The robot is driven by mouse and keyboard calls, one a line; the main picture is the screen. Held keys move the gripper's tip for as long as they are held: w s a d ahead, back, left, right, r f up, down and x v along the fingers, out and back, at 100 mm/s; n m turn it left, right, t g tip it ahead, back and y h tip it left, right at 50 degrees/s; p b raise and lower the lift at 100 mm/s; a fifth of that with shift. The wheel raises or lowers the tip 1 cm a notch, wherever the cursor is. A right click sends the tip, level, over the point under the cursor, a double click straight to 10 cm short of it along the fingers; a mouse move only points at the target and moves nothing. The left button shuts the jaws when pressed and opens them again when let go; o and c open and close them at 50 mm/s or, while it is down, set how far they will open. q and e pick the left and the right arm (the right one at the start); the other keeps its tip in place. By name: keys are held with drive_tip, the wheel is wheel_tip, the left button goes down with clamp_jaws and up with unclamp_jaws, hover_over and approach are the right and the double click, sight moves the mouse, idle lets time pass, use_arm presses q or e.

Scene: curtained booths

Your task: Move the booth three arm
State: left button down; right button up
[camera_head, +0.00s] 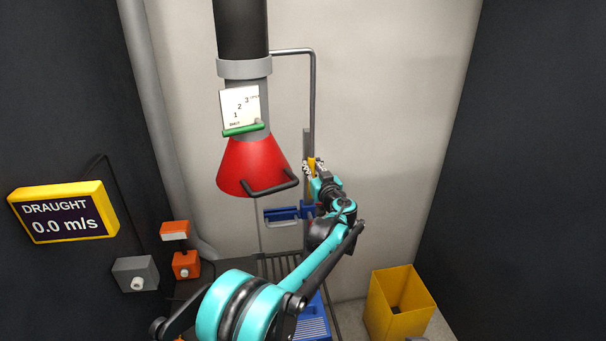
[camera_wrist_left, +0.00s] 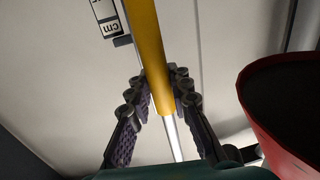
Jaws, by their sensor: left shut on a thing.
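A fume extraction arm hangs at the top of the head view, with a red hood (camera_head: 252,165) at its lower end and a black handle (camera_head: 270,185) on the hood's front. A white dial plate (camera_head: 239,108) marked 1, 2, 3 and a green lever (camera_head: 243,129) sit above the hood. My left gripper (camera_head: 313,167) is to the right of the hood, by the back wall. It is shut on a yellow bar (camera_wrist_left: 146,35), which runs between its fingers with a pale silver rod (camera_wrist_left: 172,135) below. The hood (camera_wrist_left: 290,110) stands apart at the right of the wrist view. My right gripper is not visible.
A yellow display (camera_head: 64,212) reads DRAUGHT 0.0 m/s on the left wall. An orange box (camera_head: 186,264) and a grey box (camera_head: 135,274) are below it. A blue clamp-like item (camera_head: 283,214) is under the hood. An open yellow bin (camera_head: 398,318) stands at lower right.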

use_arm(q)
drive_tip(key=shift+w+d, duration=0.3)
drive_tip(key=shift+w, duration=0.15)
drive_tip(key=c, duration=1.4)
unclamp_jaws()
drive_tip(key=shift+o, duration=0.2)
drive_tip(key=v, duration=1.2)
drive_tip(key=shift+y, duration=0.3)
